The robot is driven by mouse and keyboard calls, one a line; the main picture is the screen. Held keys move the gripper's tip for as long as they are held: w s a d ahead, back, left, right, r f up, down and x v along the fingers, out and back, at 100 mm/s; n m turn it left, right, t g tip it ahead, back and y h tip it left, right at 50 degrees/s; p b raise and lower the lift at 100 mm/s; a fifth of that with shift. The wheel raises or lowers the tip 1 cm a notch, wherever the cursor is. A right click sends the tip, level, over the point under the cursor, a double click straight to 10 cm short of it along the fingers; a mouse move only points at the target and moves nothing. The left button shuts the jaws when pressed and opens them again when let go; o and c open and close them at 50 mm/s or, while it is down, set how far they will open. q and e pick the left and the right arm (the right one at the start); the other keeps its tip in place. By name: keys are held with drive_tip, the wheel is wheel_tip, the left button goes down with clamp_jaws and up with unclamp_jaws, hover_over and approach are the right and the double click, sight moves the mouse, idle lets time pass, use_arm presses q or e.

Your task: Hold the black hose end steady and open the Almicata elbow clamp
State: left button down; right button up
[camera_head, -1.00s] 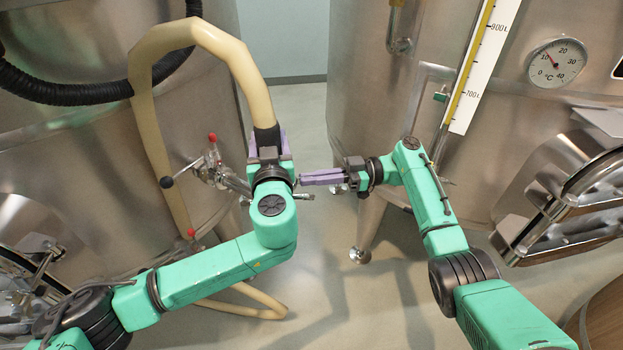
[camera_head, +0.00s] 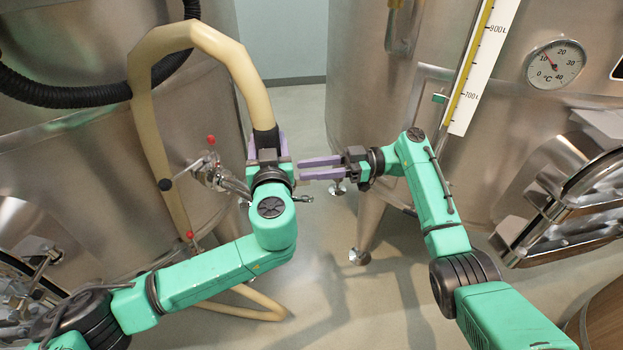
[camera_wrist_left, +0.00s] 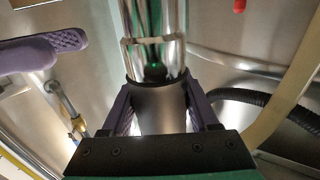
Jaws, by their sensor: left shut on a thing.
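The black hose end (camera_head: 266,138) is at the lower end of the cream hose (camera_head: 240,75). My left gripper (camera_head: 268,148) is shut on it from both sides. In the left wrist view the black hose end (camera_wrist_left: 160,108) sits between the purple fingers and meets a shiny steel pipe (camera_wrist_left: 152,62) with a thin band across it. I cannot make out the elbow clamp for certain; my left gripper covers that area in the head view. My right gripper (camera_head: 322,167) is open and empty, its fingers pointing left, a short gap from my left gripper. A purple finger of it also shows in the left wrist view (camera_wrist_left: 40,55).
A steel valve (camera_head: 212,172) with red-tipped parts stands left of my left gripper, close to the left vat (camera_head: 80,150). A black corrugated hose (camera_head: 60,95) crosses that vat. The right vat (camera_head: 370,110) stands behind my right gripper. The floor between the vats is mostly clear.

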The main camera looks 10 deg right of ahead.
wheel_tip(320, 180, up, 7)
drive_tip(key=shift+o, duration=0.9)
drive_tip(key=shift+f, duration=0.15)
drive_tip(key=shift+o, duration=0.6)
drive_tip(key=w+d+f+m+t+h, duration=0.1)
drive_tip(key=d+f+m+t, duration=0.1)
drive_tip(key=f, duration=0.3)
drive_tip(key=w+d+f+m+t+h, duration=0.1)
drive_tip(key=w+f+t+h, duration=0.1)
drive_tip(key=f, duration=0.3)
drive_tip(key=shift+w+d+m+t+h, duration=0.3)
drive_tip(key=shift+d+m+t, duration=0.1)
drive_tip(key=shift+t, duration=0.1)
drive_tip(key=d+f+m+t+h, duration=0.1)
drive_tip(key=d+f+t+h, duration=0.4)
drive_tip(key=d+f, duration=0.4)
drive_tip(key=n+t, duration=0.5)
drive_tip(key=n, duration=0.6)
approach(306, 183)
drive_tip(key=x, duration=1)
drive_tip(key=shift+w+a, duration=0.1)
drive_tip(key=shift+w, duration=0.1)
clamp_jaws()
